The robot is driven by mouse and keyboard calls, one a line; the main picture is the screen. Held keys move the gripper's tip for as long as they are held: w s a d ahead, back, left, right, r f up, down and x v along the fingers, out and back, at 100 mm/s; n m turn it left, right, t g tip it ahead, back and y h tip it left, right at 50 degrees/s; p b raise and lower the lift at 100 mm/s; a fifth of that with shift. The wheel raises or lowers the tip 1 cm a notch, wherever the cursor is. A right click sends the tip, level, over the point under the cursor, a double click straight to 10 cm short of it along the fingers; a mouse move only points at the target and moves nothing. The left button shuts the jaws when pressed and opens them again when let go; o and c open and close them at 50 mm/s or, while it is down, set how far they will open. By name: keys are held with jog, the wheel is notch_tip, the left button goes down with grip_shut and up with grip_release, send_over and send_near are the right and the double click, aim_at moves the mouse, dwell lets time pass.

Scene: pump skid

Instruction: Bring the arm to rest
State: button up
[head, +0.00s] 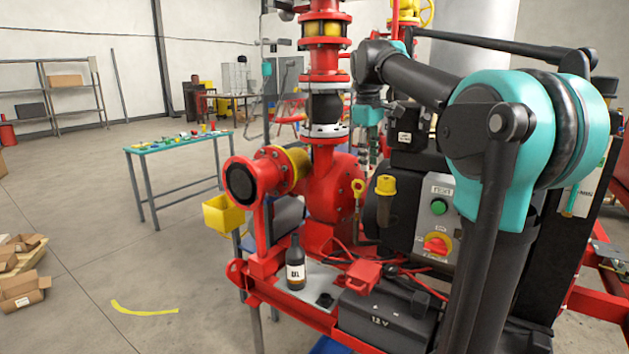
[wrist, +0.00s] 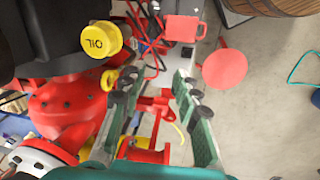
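My arm reaches in from the right of the head view, with large teal joints and black links, and bends down at its far end. My gripper (head: 374,152) hangs beside the red pump, partly hidden by the machinery and small in that view. In the wrist view my gripper (wrist: 160,88) has its two green fingers wide apart, with nothing held between them. Red pump parts and the floor show through the gap.
A red pump (head: 333,195) with upright piping stands close by. A yellow oil cap (wrist: 100,40) is near the left finger. A dark bottle (head: 295,264), a battery (head: 385,318) and a control box (head: 438,225) crowd the skid. Open floor lies left.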

jog(key=s+d+f+m+t, duration=0.15)
jog(key=s+f, duration=0.25)
jog(key=f, duration=0.6)
jog(key=s+d+f+m, duration=0.1)
jog(key=s+f+m, duration=0.2)
jog(key=f, duration=0.6)
jog(key=s+d+f+m+t+y, duration=0.1)
jog(key=s+f+m, duration=0.4)
jog(key=s+f, duration=1.2)
notch_tip(320, 180, down, 2)
jog(key=shift+s+d+f, duration=0.15)
jog(key=shift+s+d, duration=0.05)
jog(key=shift+d, duration=0.05)
